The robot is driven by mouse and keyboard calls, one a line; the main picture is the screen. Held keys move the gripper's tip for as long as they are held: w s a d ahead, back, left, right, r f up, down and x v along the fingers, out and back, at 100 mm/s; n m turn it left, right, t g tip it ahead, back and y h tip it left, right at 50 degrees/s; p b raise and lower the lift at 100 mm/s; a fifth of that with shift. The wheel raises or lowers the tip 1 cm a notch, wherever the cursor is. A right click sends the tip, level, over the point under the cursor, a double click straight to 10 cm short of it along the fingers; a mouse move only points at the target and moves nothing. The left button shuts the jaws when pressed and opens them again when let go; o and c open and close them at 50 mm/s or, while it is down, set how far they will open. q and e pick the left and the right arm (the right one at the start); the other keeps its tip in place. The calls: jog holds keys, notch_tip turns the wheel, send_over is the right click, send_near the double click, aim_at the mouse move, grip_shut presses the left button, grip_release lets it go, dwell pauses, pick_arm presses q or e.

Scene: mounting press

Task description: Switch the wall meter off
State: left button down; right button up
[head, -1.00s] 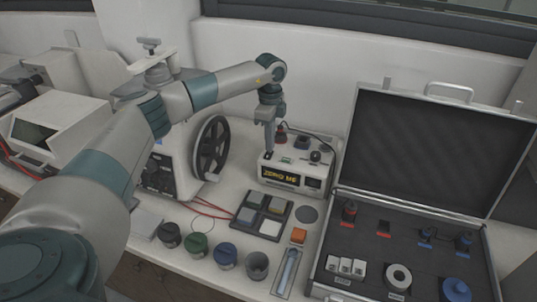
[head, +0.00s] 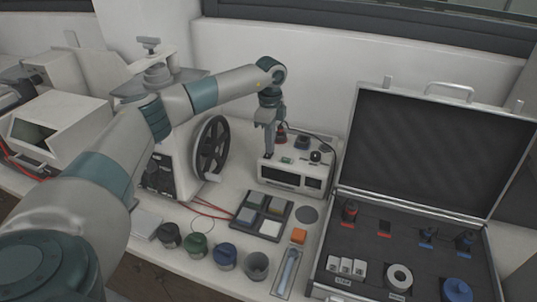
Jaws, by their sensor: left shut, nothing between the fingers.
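The meter (head: 292,176) is a white box with a dark display at the back of the bench, and its display is blank. On its top are a red part, a small green element and dark knobs. My left gripper (head: 268,154) points down at the left part of the meter's top, with its fingers shut and empty. I cannot tell whether the fingertips touch the meter. The gripper hides part of the meter's top left. My right gripper is not in view.
An open case (head: 334,246) with fitted parts stands at the right. A machine with a black handwheel (head: 212,147) stands left of the meter.

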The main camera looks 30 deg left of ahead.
pick_arm(q)
notch_tip(320, 180, up, 7)
jog(key=p, duration=0.4)
dwell(0.5)
dwell(0.5)
